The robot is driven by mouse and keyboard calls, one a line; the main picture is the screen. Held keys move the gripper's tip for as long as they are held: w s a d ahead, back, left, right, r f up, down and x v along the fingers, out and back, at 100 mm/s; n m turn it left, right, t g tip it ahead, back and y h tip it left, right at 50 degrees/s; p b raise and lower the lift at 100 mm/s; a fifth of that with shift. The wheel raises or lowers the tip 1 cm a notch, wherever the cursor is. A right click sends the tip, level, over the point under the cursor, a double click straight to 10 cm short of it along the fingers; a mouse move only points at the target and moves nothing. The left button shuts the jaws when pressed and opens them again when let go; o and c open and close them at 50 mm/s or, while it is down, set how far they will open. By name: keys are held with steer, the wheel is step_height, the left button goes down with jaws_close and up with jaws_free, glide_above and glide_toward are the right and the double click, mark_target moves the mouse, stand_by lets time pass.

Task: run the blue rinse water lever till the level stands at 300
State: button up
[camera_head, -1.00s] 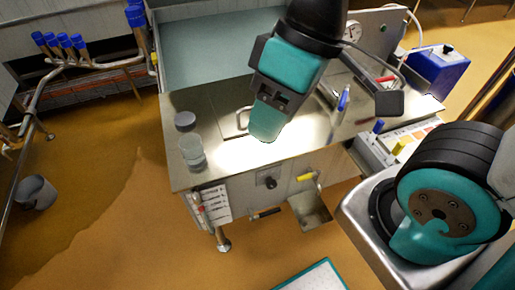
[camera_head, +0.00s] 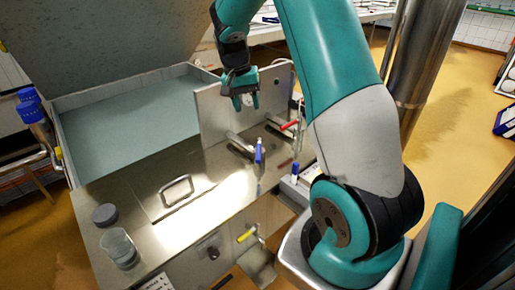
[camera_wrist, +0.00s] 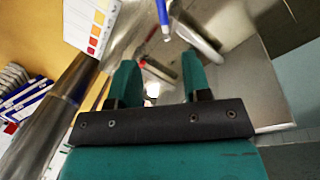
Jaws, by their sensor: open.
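The blue lever (camera_head: 259,150) stands upright on a metal pipe on the steel worktop; it also shows at the top of the wrist view (camera_wrist: 162,14). My gripper (camera_head: 246,104) is open and empty, in front of the upright steel panel, above and behind the lever and apart from it. In the wrist view the two teal fingers (camera_wrist: 158,68) stand well apart, with the lever beyond them. A clear beaker (camera_head: 118,247) stands at the worktop's front left corner; its markings and level are too small to read.
A red lever (camera_head: 289,125) is close right of the blue one. A yellow lever (camera_head: 246,235) is on the front face. A dark round lid (camera_head: 105,214) lies behind the beaker. The upright panel (camera_head: 218,115) borders the basin (camera_head: 130,125).

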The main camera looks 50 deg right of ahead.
mark_target(258, 150)
steer(key=f, duration=0.5)
steer(key=s+d+f+p, duration=0.1)
steer(key=f, duration=0.4)
steer(key=s+f+p, duration=0.1)
steer(key=f, duration=0.5)
steer(key=shift+s+d, duration=0.25)
steer(key=shift+d, duration=0.15)
jaws_close()
